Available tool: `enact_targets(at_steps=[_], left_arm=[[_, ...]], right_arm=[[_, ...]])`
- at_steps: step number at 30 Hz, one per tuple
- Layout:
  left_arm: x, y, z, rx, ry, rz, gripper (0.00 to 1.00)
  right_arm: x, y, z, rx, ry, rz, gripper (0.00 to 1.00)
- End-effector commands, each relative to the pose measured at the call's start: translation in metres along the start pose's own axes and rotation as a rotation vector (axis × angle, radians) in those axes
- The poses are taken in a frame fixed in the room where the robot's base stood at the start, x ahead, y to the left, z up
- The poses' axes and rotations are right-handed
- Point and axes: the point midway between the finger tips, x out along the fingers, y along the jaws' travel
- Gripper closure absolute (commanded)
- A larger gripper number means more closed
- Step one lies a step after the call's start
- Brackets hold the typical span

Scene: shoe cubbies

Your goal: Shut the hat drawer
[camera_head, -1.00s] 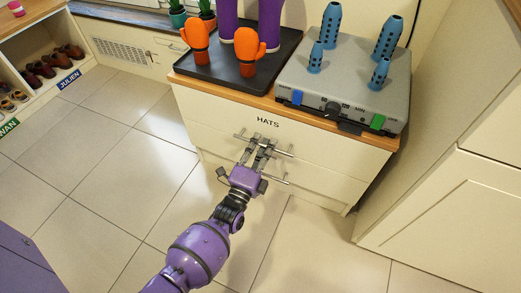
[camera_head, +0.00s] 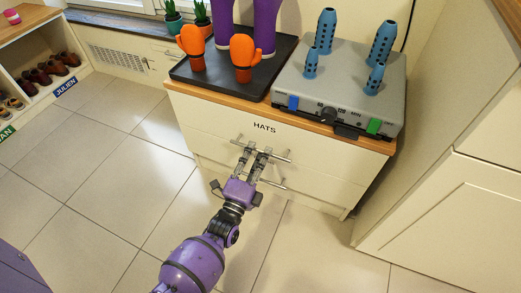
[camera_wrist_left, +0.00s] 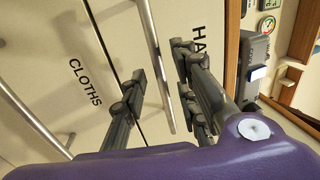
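The hat drawer (camera_head: 215,130) is the cream top drawer of the low cabinet, marked HATS, with a horizontal bar handle (camera_head: 281,157). Its front looks nearly in line with the cabinet; any small gap is hard to tell. My left gripper (camera_head: 259,149) is at the middle of this handle. In the left wrist view, its fingers (camera_wrist_left: 160,78) are spread apart, with the bar handle (camera_wrist_left: 149,25) running between them, and it does not look clamped. The hat drawer's front (camera_wrist_left: 185,17) shows there too. My right gripper is not in view.
A lower drawer marked CLOTHS (camera_wrist_left: 60,60) has its own bar handle (camera_wrist_left: 30,115) below. On the cabinet top are a black tray (camera_head: 205,72) with orange cactus shapes and purple boots, and a grey box (camera_head: 340,85) with blue posts. Tiled floor (camera_head: 110,190) at left is clear.

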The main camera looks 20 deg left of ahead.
Motion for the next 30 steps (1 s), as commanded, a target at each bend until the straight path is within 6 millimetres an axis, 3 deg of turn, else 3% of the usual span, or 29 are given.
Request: enact_targets(at_steps=[6, 12, 18, 30], left_arm=[[-0.050, 0.001, 0.001, 0.000, -0.002, 0.004, 0.72], [-0.084, 0.001, 0.001, 0.001, -0.001, 0.003, 0.72], [-0.097, -0.001, 0.000, 0.000, -0.001, 0.000, 0.72], [-0.098, 0.000, 0.001, 0.001, -0.001, 0.000, 0.72]], right_arm=[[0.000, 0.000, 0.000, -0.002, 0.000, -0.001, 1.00], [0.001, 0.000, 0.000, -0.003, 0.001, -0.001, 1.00], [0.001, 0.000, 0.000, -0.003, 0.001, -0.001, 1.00], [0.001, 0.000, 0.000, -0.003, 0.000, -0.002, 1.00]])
